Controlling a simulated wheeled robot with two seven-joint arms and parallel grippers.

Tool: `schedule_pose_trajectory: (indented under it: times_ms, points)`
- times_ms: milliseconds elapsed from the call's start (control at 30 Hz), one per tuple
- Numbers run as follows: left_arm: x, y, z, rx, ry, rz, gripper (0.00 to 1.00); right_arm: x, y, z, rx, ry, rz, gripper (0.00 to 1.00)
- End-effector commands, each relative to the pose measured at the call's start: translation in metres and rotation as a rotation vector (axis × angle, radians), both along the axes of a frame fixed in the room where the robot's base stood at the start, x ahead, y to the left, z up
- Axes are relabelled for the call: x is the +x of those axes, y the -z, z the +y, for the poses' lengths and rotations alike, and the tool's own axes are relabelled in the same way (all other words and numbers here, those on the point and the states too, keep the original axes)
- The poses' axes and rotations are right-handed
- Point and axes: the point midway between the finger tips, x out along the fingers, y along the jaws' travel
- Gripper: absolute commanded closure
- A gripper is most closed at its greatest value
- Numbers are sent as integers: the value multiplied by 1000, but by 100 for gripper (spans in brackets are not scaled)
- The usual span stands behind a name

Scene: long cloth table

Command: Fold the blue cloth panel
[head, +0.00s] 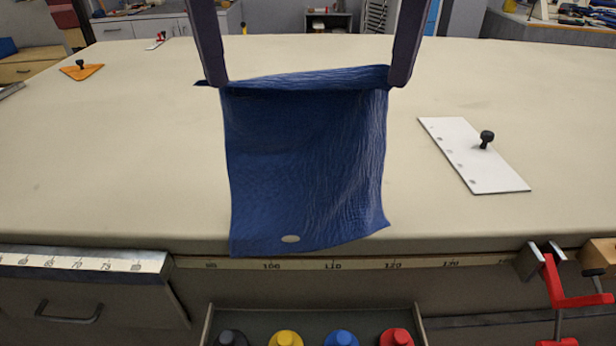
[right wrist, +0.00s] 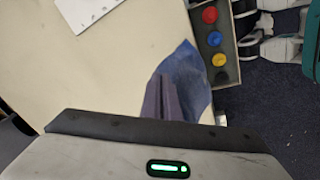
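The blue cloth panel (head: 305,150) hangs between my two grippers in the head view. Its upper edge is raised and its lower part drapes toward the table's front edge. In the right wrist view, the right gripper's fingers (right wrist: 165,98) are together against the cloth (right wrist: 190,72). Whatever cloth lies behind the raised edge is mostly hidden.
A white plate with a black knob (head: 470,150) lies to the right on the table (head: 120,150). An orange triangle (head: 82,71) lies far left. A red clamp (head: 565,295) grips the front right edge. An open drawer (head: 312,322) with colored bottles is below the front edge.

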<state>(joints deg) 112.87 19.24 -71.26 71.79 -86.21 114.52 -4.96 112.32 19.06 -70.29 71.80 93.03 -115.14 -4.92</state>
Motion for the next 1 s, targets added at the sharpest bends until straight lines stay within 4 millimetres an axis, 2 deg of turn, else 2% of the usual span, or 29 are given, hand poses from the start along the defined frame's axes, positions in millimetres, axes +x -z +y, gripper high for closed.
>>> schedule_pose_trajectory:
  times_ms: [467, 567, 700, 1000]
  points:
    - [0, 4, 4, 8, -8, 2, 100, 0, 3, -4, -7, 11, 1, 100]
    - [-3, 11, 4, 7, -8, 3, 100, -2, 10, -5, -7, 10, 1, 100]
    - [-11, 30, 4, 7, -6, 2, 100, -11, 30, -5, -7, 9, 1, 100]
    - [35, 76, 3, 7, -12, 5, 100, 35, 76, -3, -4, 12, 6, 100]
